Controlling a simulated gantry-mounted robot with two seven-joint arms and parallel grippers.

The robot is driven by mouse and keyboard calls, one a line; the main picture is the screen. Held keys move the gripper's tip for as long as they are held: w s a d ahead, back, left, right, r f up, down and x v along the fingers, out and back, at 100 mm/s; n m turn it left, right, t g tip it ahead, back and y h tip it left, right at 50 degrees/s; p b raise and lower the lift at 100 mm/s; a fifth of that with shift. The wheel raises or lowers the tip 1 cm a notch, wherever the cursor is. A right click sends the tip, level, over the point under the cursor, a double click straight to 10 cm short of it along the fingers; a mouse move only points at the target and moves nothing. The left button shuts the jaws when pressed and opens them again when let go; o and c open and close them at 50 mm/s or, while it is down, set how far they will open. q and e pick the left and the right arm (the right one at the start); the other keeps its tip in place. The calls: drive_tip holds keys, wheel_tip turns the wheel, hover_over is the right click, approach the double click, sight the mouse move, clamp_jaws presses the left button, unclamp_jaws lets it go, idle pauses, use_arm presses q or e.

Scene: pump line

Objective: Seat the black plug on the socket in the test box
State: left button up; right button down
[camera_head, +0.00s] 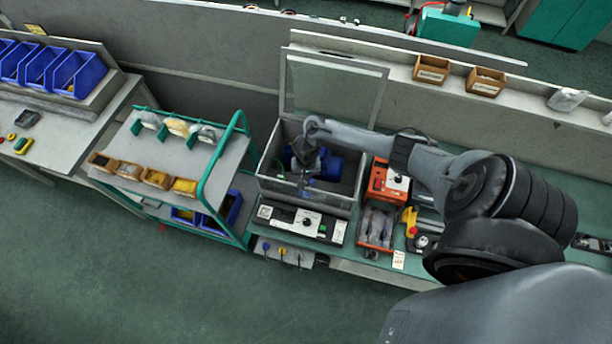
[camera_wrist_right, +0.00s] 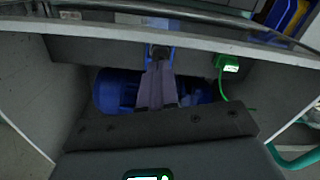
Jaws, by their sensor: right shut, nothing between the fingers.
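The test box (camera_head: 345,205) stands on the bench with its clear lid (camera_head: 333,88) raised. A blue pump motor (camera_head: 330,165) lies inside; it also shows in the wrist view (camera_wrist_right: 115,92), partly behind my fingers. My right gripper (camera_head: 305,180) reaches down into the box over the motor. In the wrist view its fingers (camera_wrist_right: 158,62) are shut and empty, close to the blue body. A green-lit connector (camera_wrist_right: 228,64) with a green cable sits on the box wall, right of the fingers. I cannot clearly pick out the black plug or the socket. My left gripper is out of view.
A control panel (camera_head: 300,222) fronts the box, with several small leads hanging below it. A red-orange unit (camera_head: 388,183) and a tray of grey parts (camera_head: 376,226) stand to the right. A green-framed trolley (camera_head: 190,165) stands left. My right arm crosses above the bench.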

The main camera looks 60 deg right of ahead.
drive_tip(key=shift+f, duration=0.6)
drive_tip(key=shift+f+b, duration=0.65)
drive_tip(key=shift+f, duration=0.05)
drive_tip(key=shift+f+b, duration=0.3)
drive_tip(key=shift+f, duration=0.25)
drive_tip(key=shift+r+p, duration=1.25)
drive_tip(key=shift+r, duration=2.55)
